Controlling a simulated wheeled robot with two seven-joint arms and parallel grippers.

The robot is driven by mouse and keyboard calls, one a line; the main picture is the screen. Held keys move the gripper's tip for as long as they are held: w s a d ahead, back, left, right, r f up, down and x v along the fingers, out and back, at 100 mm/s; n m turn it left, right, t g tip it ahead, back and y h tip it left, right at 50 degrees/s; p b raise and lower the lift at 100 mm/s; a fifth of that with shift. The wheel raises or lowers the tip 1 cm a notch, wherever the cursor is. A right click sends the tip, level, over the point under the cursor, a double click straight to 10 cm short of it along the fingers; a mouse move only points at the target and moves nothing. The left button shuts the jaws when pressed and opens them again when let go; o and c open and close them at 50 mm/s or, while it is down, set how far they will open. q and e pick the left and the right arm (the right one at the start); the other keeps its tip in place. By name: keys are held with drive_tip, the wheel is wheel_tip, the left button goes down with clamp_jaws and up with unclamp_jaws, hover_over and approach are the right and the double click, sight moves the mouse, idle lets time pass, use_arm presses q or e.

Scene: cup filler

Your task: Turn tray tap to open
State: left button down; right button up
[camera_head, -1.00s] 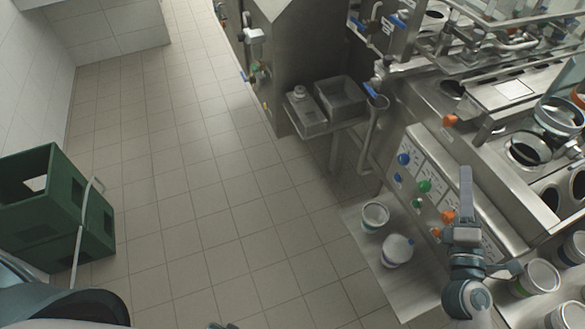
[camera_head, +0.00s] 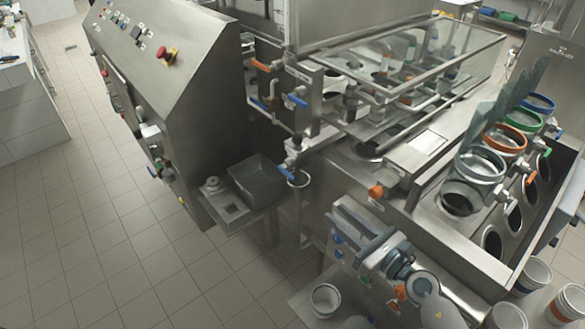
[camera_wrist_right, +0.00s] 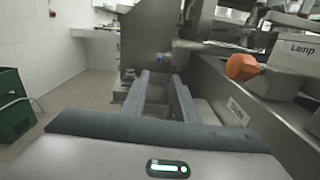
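A grey rectangular metal tray (camera_head: 258,182) stands on a low shelf at the machine's near left corner in the head view. A blue-handled tap (camera_head: 286,173) sits just right of the tray, on a pipe by the machine corner. A small blue part, which looks like this tap (camera_wrist_right: 163,57), shows straight ahead in the right wrist view. My right gripper (camera_head: 340,212) reaches toward the tap from the lower right, apart from it. In the right wrist view its two fingers (camera_wrist_right: 163,78) are spread, with nothing between them. My left gripper is out of view.
An orange knob (camera_head: 376,191) juts out right of my right gripper; it also shows in the right wrist view (camera_wrist_right: 241,67). Other blue taps (camera_head: 297,100) sit higher up. A white cup (camera_head: 325,299) stands below my arm. The tiled floor (camera_head: 150,270) is clear at left.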

sight(294, 179)
drive_tip(key=shift+w, duration=0.1)
drive_tip(key=shift+a, duration=0.1)
idle(0.3)
drive_tip(key=p+x, duration=0.2)
drive_tip(key=x, duration=1.5)
drive_tip(key=shift+w+a, duration=0.1)
clamp_jaws()
